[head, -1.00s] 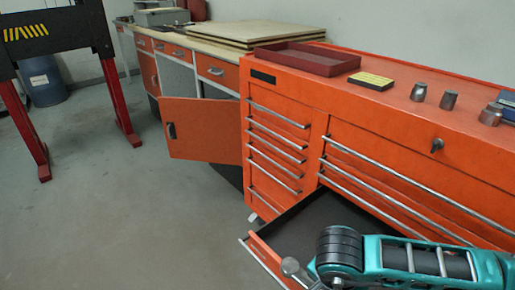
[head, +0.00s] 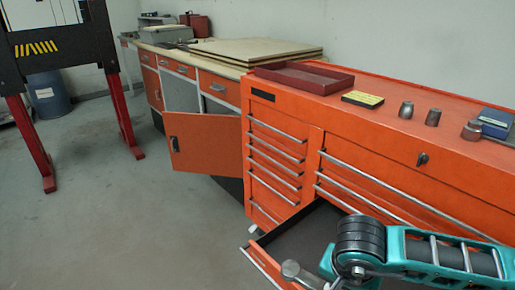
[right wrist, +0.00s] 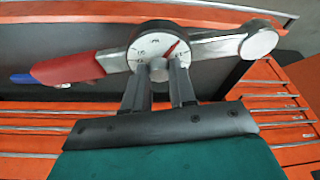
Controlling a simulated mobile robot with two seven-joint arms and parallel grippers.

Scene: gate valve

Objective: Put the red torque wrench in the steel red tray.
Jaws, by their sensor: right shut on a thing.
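The red torque wrench (right wrist: 75,69) has a red handle, a round white dial and a silver head; it lies across the right wrist view. My right gripper (right wrist: 158,73) is shut on it near the dial. In the head view only the wrench's silver end (head: 291,269) shows beside my right arm, over the open drawer; that arm hides the rest. The steel red tray (head: 305,78) is dark red and shallow, and sits on top of the orange tool cabinet, farther away than the gripper. It looks empty. My left gripper is not in view.
The orange cabinet (head: 400,165) has an open drawer (head: 295,238) low in front. On its top are a yellow-topped box (head: 363,99), metal sockets (head: 406,110) and a blue case (head: 496,122). A blue-ended thing (right wrist: 22,79) shows behind the wrench.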

